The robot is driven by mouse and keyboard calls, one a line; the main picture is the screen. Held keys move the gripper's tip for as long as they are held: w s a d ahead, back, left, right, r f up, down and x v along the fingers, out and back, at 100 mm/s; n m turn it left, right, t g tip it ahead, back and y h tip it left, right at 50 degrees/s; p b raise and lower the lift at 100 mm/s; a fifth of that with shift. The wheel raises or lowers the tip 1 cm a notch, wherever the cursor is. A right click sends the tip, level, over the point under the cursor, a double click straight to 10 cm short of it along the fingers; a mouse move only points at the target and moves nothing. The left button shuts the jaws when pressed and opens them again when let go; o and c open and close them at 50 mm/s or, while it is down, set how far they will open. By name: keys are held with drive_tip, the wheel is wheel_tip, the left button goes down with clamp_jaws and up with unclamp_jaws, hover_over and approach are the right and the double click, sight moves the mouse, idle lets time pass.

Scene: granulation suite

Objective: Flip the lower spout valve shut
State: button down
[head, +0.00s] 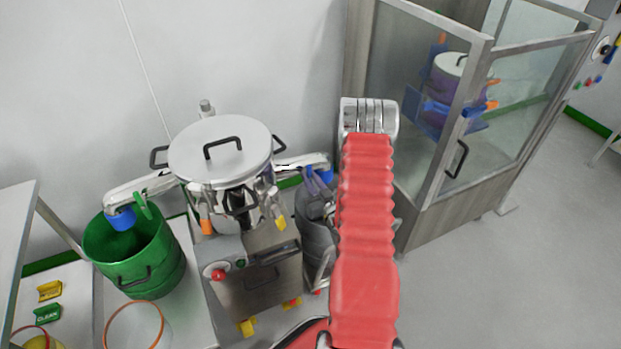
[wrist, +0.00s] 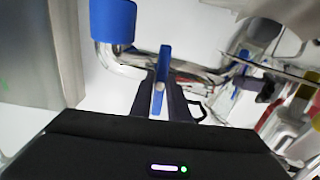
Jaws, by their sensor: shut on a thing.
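In the wrist view, my gripper (wrist: 160,92) is shut on a blue valve lever (wrist: 164,62), one dark finger on each side. The lever stands in front of a shiny bent spout pipe (wrist: 125,64) that ends in a blue sleeve (wrist: 113,20). In the head view, a steel vessel with a round lid (head: 219,150) has a spout on each side. The right spout (head: 300,161) has blue parts at its end, close to my red arm. The left spout (head: 150,187) has a green lever (head: 142,205). My gripper is not clearly visible in the head view.
A green bin (head: 135,262) stands under the left spout and a grey drum (head: 316,230) under the right one. A glass-sided cabinet (head: 420,110) stands close to the right of my arm. The floor at the right is clear.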

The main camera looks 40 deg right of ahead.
idle(0.3)
drive_tip(key=c, duration=1.7)
unclamp_jaws()
drive_tip(key=v, duration=1.3)
drive_tip(key=shift+s+a, duration=0.2)
drive_tip(key=shift+s, duration=0.15)
drive_tip(key=shift+s, duration=0.1)
